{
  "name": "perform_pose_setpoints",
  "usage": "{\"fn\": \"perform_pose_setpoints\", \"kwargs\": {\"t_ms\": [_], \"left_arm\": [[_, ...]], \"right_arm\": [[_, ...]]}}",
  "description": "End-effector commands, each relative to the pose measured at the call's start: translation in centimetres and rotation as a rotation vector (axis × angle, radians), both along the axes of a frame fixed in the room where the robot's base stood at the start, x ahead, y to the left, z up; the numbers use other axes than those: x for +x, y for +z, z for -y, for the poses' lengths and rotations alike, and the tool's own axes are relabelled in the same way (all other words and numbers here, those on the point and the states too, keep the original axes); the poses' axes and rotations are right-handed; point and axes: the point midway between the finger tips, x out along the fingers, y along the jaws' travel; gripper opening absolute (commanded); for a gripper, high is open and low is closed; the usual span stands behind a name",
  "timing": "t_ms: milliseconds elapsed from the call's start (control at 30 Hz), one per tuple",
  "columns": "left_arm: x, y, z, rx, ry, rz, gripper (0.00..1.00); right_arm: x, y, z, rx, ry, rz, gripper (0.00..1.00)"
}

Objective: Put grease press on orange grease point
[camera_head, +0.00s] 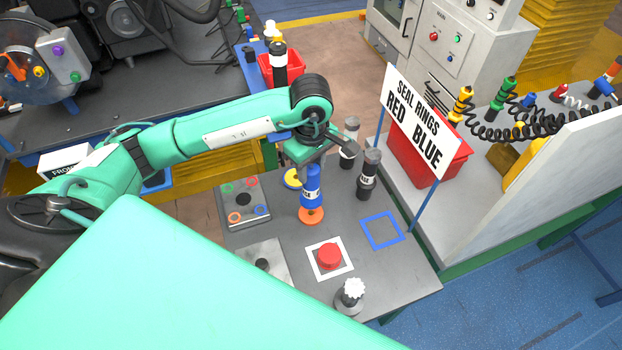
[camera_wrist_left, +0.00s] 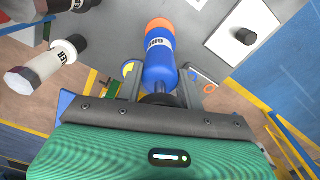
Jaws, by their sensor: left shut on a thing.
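The grease press (camera_head: 311,188) is a blue bottle with a white label. My left gripper (camera_head: 314,163) is shut on it and holds it about upright, nozzle end down. The orange grease point (camera_head: 311,216) is a round orange disc on the grey table, directly below the press. In the left wrist view the press (camera_wrist_left: 158,52) lies between the fingers, with orange (camera_wrist_left: 159,24) at its far end. I cannot tell whether the press touches the disc or is slightly above it. My right gripper is not in view.
A yellow disc (camera_head: 292,178) is just behind the press. Black and white bottles (camera_head: 368,176) stand to its right. A seal rings sign (camera_head: 416,120) stands at the right.

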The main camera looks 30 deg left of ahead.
Motion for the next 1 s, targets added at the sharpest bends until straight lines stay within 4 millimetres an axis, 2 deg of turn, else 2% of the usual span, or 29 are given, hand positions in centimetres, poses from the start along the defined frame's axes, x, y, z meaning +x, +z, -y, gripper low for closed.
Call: {"fn": "perform_pose_setpoints", "kwargs": {"t_ms": [100, 367, 600, 967, 1000], "left_arm": [[-0.1, -1.6, 0.1, -0.001, -0.001, -0.003, 0.0], [0.0, -3.4, 0.0, 0.0, -0.001, -0.001, 0.0], [0.0, -6.3, 0.0, 0.001, 0.0, 0.0, 0.0], [0.0, -6.9, 0.0, 0.0, -0.001, 0.002, 0.0], [0.0, -6.8, 0.0, 0.001, -0.001, 0.001, 0.41]], "right_arm": [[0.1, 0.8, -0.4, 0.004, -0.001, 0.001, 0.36], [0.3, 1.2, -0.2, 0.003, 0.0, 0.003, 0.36], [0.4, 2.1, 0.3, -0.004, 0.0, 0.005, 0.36], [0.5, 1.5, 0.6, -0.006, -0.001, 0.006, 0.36], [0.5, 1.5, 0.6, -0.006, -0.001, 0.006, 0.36]]}}
